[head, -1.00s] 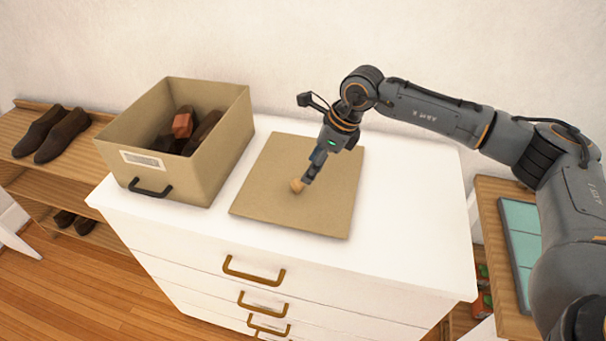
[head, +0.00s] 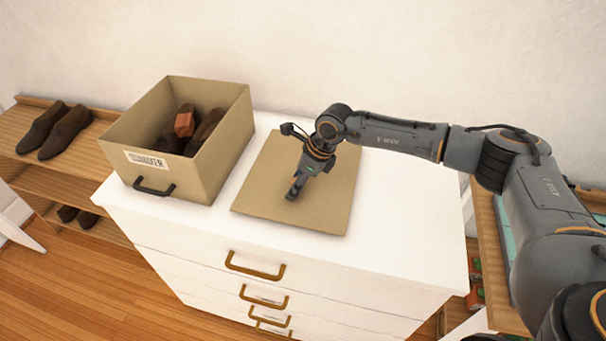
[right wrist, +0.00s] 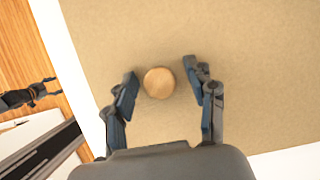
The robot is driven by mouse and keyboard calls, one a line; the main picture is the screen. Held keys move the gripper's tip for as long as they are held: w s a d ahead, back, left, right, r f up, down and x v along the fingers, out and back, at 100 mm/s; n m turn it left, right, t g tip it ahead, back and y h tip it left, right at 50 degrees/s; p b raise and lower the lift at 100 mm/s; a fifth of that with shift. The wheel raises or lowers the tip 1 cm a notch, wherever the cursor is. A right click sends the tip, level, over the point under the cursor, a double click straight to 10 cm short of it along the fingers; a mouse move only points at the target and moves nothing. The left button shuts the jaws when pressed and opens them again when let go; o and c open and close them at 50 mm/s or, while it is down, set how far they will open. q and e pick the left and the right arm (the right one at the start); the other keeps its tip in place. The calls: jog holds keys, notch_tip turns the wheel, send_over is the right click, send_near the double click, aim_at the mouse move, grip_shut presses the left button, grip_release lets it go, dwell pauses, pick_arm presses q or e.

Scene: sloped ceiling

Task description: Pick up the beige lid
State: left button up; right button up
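The beige lid (head: 325,212) lies flat on the white dresser top, to the right of the beige box. Its round wooden knob (right wrist: 158,82) shows in the right wrist view, where the lid (right wrist: 250,50) fills most of the picture. My right gripper (head: 292,194) is over the lid, pointing down. In the right wrist view its fingers (right wrist: 164,88) are apart, one on each side of the knob, with a gap on both sides. The gripper hides the knob in the head view.
The open beige box (head: 205,177) with a black handle holds dark shoes and a reddish-brown block (head: 184,124). It stands close to the lid's left edge. The dresser (head: 390,230) has clear white top to the right. A wooden shelf (head: 20,150) with shoes is at left.

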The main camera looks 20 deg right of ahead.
grip_shut()
jog(key=shift+r, duration=0.1)
